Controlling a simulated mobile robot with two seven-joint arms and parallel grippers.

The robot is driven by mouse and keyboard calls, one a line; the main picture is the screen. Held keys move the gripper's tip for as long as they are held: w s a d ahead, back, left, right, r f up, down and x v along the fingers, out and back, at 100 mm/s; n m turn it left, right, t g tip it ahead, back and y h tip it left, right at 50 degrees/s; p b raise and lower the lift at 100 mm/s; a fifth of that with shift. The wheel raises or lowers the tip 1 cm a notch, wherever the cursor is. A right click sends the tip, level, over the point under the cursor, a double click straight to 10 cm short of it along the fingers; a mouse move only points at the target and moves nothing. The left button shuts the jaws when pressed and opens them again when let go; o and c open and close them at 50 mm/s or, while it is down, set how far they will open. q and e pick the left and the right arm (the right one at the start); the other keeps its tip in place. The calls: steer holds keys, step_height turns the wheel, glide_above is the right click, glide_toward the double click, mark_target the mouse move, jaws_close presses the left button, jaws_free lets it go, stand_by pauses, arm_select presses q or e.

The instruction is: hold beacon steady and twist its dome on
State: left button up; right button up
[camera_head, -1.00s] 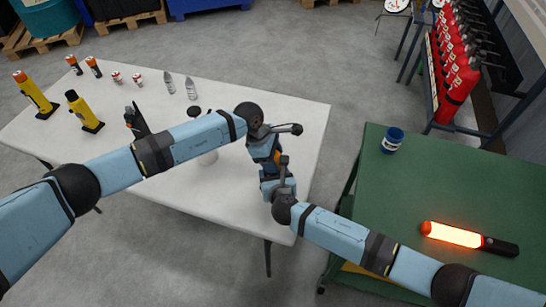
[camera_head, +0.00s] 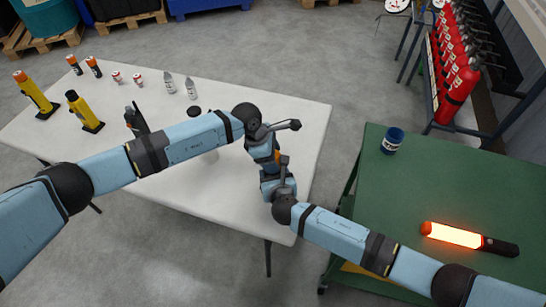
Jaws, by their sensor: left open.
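A small orange part (camera_head: 277,157), perhaps the beacon or its dome, shows between my two hands over the right end of the white table. Most of it is hidden, so I cannot tell body from dome or whether they touch. My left gripper (camera_head: 268,163) points down beside it and is open; its fingertips are largely hidden. My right gripper (camera_head: 275,178) comes up from below, close to the left one. Its fingers are hidden, so I cannot tell whether it holds anything.
The white table (camera_head: 305,135) carries yellow torches (camera_head: 85,112), small orange-topped cylinders (camera_head: 93,67) and grey bottles (camera_head: 190,88) at its left and back. A green table (camera_head: 455,185) at right holds a blue jar (camera_head: 392,140) and a glowing orange baton (camera_head: 455,235). Red extinguishers (camera_head: 460,83) stand behind.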

arm_select(q)
steer(key=v, duration=1.1)
steer(key=shift+r, duration=0.2)
